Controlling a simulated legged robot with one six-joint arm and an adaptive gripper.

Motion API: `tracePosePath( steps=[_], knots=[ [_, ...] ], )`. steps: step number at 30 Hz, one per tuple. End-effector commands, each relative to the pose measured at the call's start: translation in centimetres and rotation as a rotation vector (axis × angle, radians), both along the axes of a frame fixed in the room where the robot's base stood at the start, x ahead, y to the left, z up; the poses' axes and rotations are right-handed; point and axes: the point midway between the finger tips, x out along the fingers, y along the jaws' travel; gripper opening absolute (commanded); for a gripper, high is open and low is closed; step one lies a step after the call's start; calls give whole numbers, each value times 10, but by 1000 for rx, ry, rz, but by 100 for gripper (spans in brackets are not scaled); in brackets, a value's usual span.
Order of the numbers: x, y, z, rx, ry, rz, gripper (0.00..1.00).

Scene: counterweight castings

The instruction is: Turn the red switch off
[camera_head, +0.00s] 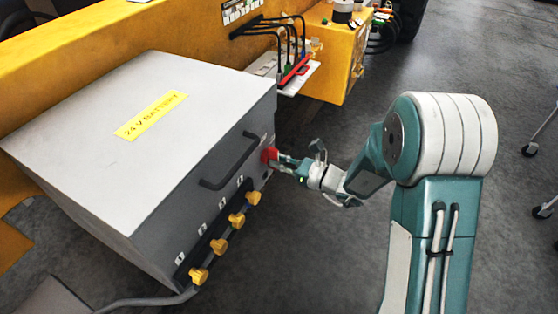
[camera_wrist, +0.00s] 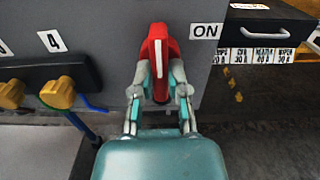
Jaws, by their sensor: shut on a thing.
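The red switch (camera_head: 268,154) sits on the front face of the grey battery box (camera_head: 140,125), near its right end. In the wrist view the red switch handle (camera_wrist: 158,50) stands upright, with an "ON" label (camera_wrist: 206,31) to its right. My gripper (camera_head: 283,161) reaches it from the right. In the wrist view my gripper (camera_wrist: 160,85) has one finger on each side of the handle and is shut on it. The lower part of the handle is partly hidden between the fingers.
Yellow knobs (camera_head: 219,246) line the box front left of the switch, and a dark handle (camera_head: 230,170) juts out above them. A yellow housing (camera_head: 335,55) with cables stands behind. Grey floor (camera_head: 310,250) is clear in front of the box.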

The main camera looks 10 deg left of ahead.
Motion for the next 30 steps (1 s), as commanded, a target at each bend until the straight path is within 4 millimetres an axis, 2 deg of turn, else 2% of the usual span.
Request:
tracePosePath(
  steps=[10, 11, 12, 13, 24, 26, 30],
  knots=[
    [-1, 0, -4, -8, 6, -1, 0],
    [-1, 0, -4, -8, 6, -1, 29],
    [-1, 0, -4, -8, 6, 0, 47],
    [-1, 0, -4, -8, 5, -1, 54],
    [0, -1, -1, -3, 0, -1, 54],
    [-1, -5, 0, -3, 0, -2, 54],
    [-8, -25, -1, -3, 1, -4, 54]
  ],
)
